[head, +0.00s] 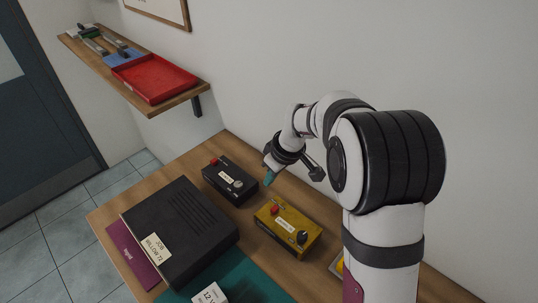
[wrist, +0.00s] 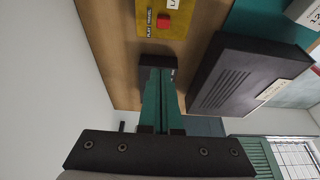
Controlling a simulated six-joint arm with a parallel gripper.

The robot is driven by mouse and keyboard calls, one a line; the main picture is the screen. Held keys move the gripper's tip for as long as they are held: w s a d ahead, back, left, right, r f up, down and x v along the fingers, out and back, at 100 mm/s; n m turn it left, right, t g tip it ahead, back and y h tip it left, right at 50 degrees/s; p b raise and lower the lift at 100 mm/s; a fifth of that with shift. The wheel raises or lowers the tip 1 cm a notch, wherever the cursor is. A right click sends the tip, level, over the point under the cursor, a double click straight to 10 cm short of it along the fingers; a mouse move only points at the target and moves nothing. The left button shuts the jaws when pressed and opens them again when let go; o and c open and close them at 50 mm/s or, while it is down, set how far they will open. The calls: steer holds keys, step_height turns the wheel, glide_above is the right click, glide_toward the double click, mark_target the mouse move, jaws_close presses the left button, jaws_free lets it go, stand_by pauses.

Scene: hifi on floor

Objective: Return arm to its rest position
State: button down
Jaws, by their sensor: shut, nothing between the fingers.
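My arm (head: 385,165) rises at the right of the head view and bends over the wooden table toward the wall. My gripper (head: 267,177) hangs above the table, beside the black box with a red button. In the wrist view my gripper (wrist: 162,75) shows its two green fingers together, with nothing between them. The fingertips overlap the small black box (wrist: 158,60) in that view. Whether they touch it I cannot tell; in the head view they appear above and to its right.
The black box (head: 225,186), a yellow box (head: 290,228) and a large black case (head: 180,235) stand on the table (head: 180,165). A teal mat (head: 240,278) lies in front. A wall shelf (head: 165,104) holds a red tray (head: 150,86). The wall stands close behind the arm.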

steer(key=shift+s, duration=0.1)
steer(key=s+d+r+m+g, duration=0.1)
steer(key=s+m, duration=0.6)
steer(key=s, duration=0.9)
steer(key=s+d+r+m+g, duration=0.1)
steer(key=s+d+r+m, duration=0.2)
steer(key=s, duration=1.4)
step_height(320, 180, up, 3)
steer(key=m, duration=0.4)
steer(key=shift+s+d+m+g+h, duration=0.15)
steer(key=shift+d+m+g+h, duration=0.15)
steer(key=shift+g+h, duration=0.1)
